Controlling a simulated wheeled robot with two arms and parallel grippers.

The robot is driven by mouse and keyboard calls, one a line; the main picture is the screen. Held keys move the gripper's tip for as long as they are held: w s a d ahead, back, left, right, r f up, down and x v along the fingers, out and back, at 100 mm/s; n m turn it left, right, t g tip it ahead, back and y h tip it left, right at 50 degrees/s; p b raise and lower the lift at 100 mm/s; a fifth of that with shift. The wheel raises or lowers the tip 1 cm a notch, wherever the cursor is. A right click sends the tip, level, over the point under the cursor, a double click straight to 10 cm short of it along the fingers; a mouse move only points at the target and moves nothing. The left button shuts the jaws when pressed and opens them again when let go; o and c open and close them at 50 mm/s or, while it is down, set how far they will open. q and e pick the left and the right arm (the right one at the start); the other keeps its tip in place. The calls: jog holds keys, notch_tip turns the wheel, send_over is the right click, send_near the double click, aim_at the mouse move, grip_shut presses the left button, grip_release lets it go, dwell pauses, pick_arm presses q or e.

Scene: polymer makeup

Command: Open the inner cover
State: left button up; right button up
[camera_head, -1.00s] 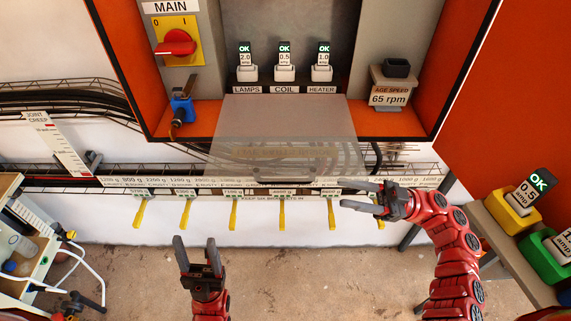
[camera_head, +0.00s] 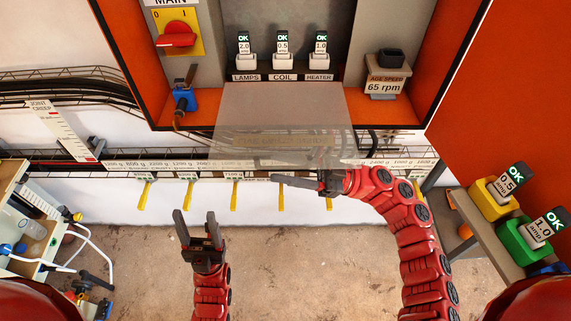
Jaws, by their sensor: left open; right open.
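The inner cover (camera_head: 284,108) is a translucent grey panel at the lower middle of the orange cabinet. It spans the area below the row of fuses and overlaps the cabinet's bottom edge.
Fuses labelled LAMPS, COIL and HEATER (camera_head: 282,56) stand above the cover. A red main switch (camera_head: 178,40) and blue padlock (camera_head: 184,101) are at left. Yellow-handled tools (camera_head: 235,195) hang below. A shelf with yellow (camera_head: 492,199) and green (camera_head: 521,240) fuse holders stands at right.

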grip_shut()
dwell(1.4)
